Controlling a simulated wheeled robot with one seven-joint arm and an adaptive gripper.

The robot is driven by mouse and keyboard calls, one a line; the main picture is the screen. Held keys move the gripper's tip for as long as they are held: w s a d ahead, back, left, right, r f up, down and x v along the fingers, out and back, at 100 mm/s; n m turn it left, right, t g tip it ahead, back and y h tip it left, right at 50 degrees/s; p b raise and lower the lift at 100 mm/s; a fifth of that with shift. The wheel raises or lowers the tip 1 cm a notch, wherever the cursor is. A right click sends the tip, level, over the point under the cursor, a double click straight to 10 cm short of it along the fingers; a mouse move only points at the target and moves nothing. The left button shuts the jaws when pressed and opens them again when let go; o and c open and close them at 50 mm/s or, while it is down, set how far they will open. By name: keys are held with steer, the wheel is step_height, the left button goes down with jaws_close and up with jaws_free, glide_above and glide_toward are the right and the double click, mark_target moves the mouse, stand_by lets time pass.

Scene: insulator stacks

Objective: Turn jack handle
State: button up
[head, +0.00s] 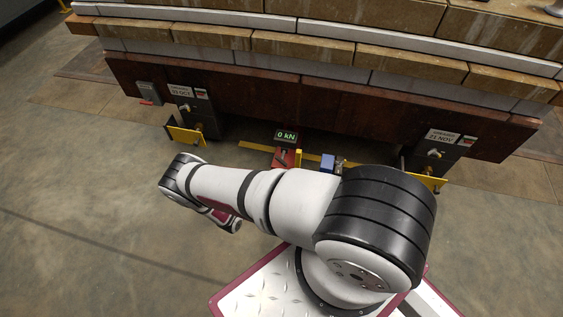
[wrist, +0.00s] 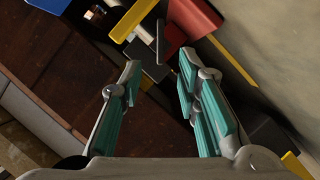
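The red jack (head: 285,158) stands on the floor under the front beam, with a display reading 0 kN (head: 286,135) above it. In the wrist view its red body (wrist: 197,14) is at the top, beyond my fingertips. A thin grey bar (wrist: 160,42) and dark flat parts lie beside it; I cannot tell for sure which is the handle. My gripper (wrist: 160,65) is open, with teal pads, and nothing is clearly held between the fingers. The dark parts lie just beyond the fingertips; contact cannot be told.
A yellow bar (head: 312,161) runs along the floor by the jack, with a blue block (head: 327,162) to the right. Yellow brackets stand at left (head: 186,135) and right (head: 425,181). The brown beam (head: 330,112) overhangs the jack. Floor at left is clear.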

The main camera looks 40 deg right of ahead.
mark_target(282, 160)
steer(key=b+x, duration=0.3)
steer(key=x, duration=1)
steer(key=shift+w+f+b, duration=0.1)
steer(key=shift+b, duration=0.3)
jaws_close()
